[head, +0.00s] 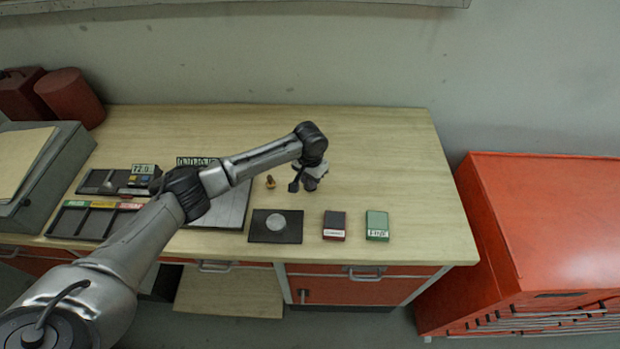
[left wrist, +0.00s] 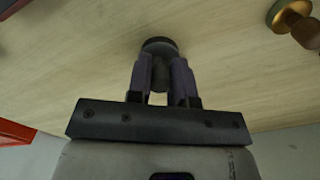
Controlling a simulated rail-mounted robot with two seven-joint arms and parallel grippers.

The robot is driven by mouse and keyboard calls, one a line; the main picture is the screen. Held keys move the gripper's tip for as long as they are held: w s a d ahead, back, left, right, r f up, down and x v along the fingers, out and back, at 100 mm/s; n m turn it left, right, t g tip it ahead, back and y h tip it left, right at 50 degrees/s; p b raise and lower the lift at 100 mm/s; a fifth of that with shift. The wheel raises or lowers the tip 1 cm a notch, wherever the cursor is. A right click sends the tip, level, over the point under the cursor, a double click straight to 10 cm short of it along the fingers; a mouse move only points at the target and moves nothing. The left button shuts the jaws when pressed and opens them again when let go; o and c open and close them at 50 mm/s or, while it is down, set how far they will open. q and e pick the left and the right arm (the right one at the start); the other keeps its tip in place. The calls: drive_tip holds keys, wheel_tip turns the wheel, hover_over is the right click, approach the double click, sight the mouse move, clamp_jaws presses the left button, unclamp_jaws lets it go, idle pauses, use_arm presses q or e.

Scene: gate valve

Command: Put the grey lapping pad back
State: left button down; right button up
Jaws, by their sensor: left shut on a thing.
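My left gripper (head: 309,178) is over the bench, behind the dark red and green boxes. In the left wrist view its two fingers (left wrist: 161,78) are shut on the grey stem of a small dark grey round pad (left wrist: 159,46), which I take as the grey lapping pad. Its disc points away from the palm. I cannot tell whether it touches the bench. A small brass-coloured pad with a knob (head: 270,182) stands to the left of the gripper; it shows in the left wrist view (left wrist: 298,22) with a green rim. My right gripper is out of view.
A dark red labelled box (head: 334,226) and a green labelled box (head: 377,226) lie near the front edge. Dark trays (head: 88,222) are at left. The bench (head: 400,150) is clear at back right.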

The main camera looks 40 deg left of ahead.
use_arm(q)
drive_tip(key=c, duration=1)
unclamp_jaws()
drive_tip(key=shift+f, duration=0.1)
wheel_tip(320, 180, up, 12)
drive_tip(key=shift+r+p, duration=0.15)
drive_tip(key=shift+p, duration=0.25)
